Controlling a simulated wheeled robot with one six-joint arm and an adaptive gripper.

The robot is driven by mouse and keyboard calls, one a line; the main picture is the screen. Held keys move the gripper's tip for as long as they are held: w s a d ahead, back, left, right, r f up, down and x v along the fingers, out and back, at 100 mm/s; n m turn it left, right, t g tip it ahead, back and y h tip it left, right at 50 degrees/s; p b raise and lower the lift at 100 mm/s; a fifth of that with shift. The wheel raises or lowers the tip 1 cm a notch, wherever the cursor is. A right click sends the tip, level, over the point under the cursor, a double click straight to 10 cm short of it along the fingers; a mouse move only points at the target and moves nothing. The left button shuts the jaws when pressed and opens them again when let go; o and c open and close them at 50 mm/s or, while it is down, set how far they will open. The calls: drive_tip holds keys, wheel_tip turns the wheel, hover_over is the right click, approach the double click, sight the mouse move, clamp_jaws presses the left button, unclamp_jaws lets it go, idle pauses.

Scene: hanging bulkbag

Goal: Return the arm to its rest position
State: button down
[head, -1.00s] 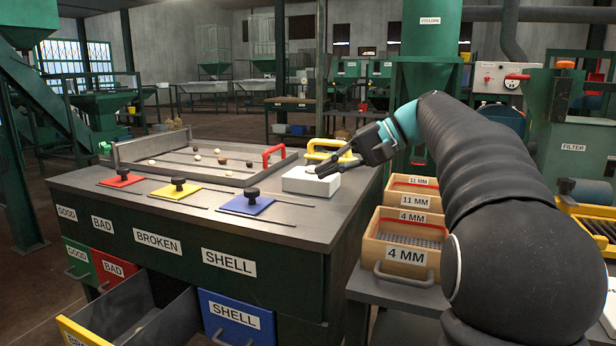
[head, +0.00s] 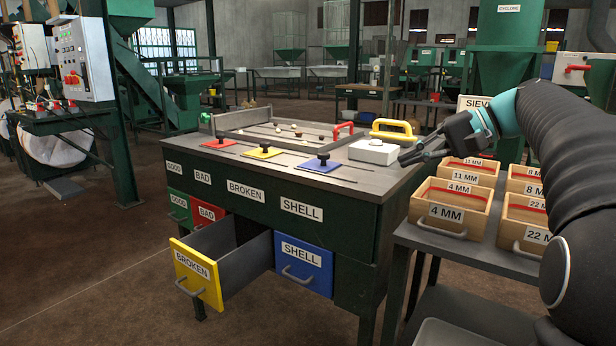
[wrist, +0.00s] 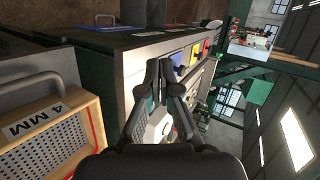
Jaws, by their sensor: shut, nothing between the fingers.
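My gripper (head: 421,152) is in the air at the right end of the sorting bench (head: 345,178), near a white block (head: 373,151). In the wrist view my gripper (wrist: 167,62) has its fingertips together, shut and empty, with the bench side behind them. My dark arm reaches in from the right of the head view, bent over the sieve boxes.
The BROKEN drawer (head: 197,275) stands pulled out at the bench front; the blue SHELL drawer (head: 303,266) is shut. Sieve boxes (head: 448,208) stand on a low table right of the bench. A control cabinet (head: 83,58) is at far left. Floor at front left is clear.

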drive_tip(key=s+a+f+h, duration=0.6)
drive_tip(key=s+f, duration=0.5)
drive_tip(key=s, duration=0.1)
drive_tip(key=s+d+f+n+t+h, duration=0.1)
drive_tip(key=s+f+n+h, duration=0.3)
drive_tip(key=s+f, duration=1.1)
drive_tip(key=shift+d+h, duration=0.6)
drive_tip(key=shift+d, duration=0.05)
drive_tip(key=shift+s, duration=0.1)
